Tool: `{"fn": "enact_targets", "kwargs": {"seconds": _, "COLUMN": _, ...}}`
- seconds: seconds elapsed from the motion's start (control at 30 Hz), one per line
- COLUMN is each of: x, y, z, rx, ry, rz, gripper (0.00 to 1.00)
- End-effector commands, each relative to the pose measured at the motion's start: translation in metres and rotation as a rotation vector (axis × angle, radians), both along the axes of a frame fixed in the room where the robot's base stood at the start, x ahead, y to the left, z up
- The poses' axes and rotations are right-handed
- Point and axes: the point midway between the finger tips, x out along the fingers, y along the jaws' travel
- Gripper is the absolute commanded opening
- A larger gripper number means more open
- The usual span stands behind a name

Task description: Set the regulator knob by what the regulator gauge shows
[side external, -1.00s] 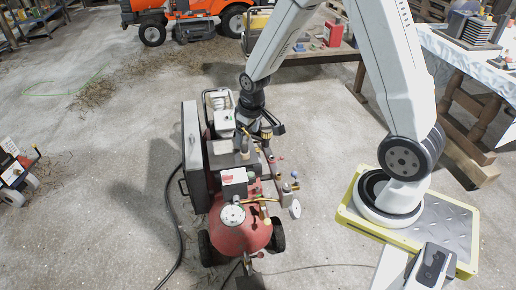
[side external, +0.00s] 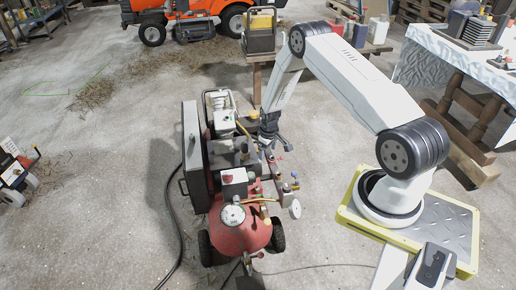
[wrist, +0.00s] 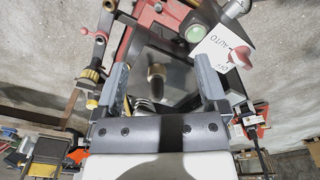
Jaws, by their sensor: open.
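A red-tanked compressor (side external: 232,240) stands on the floor. One round white gauge (side external: 232,216) faces up on its tank. Another white dial (side external: 295,209) sits at its right side, below small fittings with a blue cap (side external: 295,175). Which is the regulator gauge, and which fitting is the regulator knob, I cannot tell; the dial readings are too small to read. My gripper (side external: 267,152) is over the right side of the compressor. In the wrist view my gripper (wrist: 164,78) is open, with a dark-tipped brass part (wrist: 156,78) showing between its fingers and no contact visible.
In the wrist view, a red knob (wrist: 240,57) sits by an OFF/AUTO label (wrist: 222,50) near the right finger. A yellow-and-black fitting (wrist: 90,77) is left of the left finger. A black hose (side external: 172,215) lies left of the compressor.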

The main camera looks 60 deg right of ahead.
Motion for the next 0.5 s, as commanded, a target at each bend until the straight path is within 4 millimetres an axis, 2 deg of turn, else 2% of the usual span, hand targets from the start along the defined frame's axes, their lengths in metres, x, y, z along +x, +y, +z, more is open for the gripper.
{"fn": "enact_targets", "kwargs": {"seconds": 0.03, "x": -0.006, "y": -0.007, "z": -0.015, "rx": 0.004, "ry": 0.007, "rz": -0.009, "gripper": 0.93}}
{"fn": "enact_targets", "kwargs": {"seconds": 0.3, "x": -0.037, "y": -0.039, "z": -0.086, "rx": 0.019, "ry": 0.034, "rz": -0.033, "gripper": 0.93}}
{"fn": "enact_targets", "kwargs": {"seconds": 0.5, "x": -0.06, "y": -0.052, "z": -0.126, "rx": 0.028, "ry": 0.045, "rz": -0.045, "gripper": 0.93}}
